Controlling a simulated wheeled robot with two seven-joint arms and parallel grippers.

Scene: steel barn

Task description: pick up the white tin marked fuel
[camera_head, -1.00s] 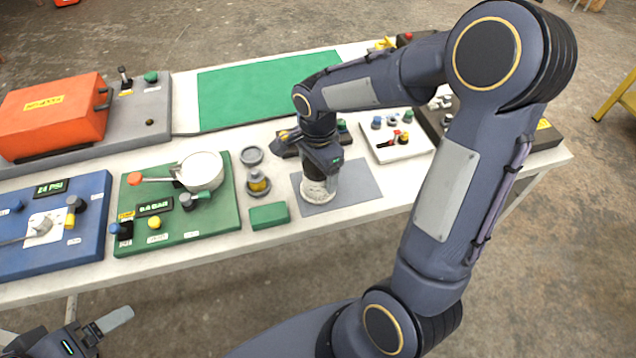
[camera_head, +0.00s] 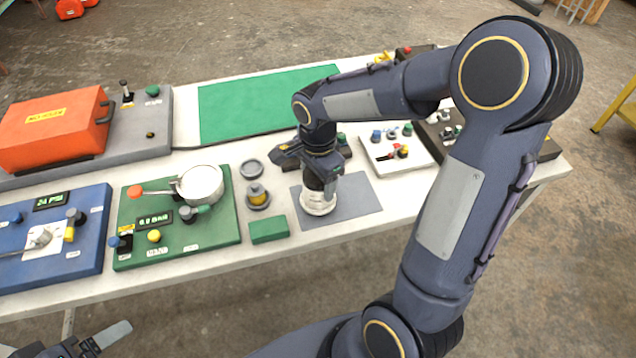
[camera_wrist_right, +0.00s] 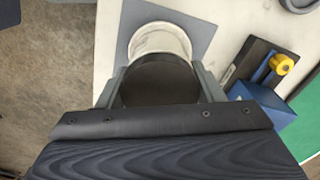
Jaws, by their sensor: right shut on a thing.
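A white tin (camera_head: 319,204) stands on the grey mat (camera_head: 358,199) near the front of the bench. Its sides look smudged, and I cannot read any marking on it. My right gripper (camera_head: 322,190) is around the upper part of the tin from above. In the right wrist view, the white tin (camera_wrist_right: 160,40) with its dark round top sits between the two fingers of my right gripper (camera_wrist_right: 160,88), which is shut on it. The tin appears to rest on the mat. My left gripper (camera_head: 104,340) shows only partly at the bottom left, away from the bench things.
A green block (camera_head: 268,230) and a yellow-topped weight (camera_head: 257,195) are left of the mat. A white tray (camera_head: 415,158) with small knobs lies right of the tin. A blue block (camera_wrist_right: 262,105) is close to the gripper.

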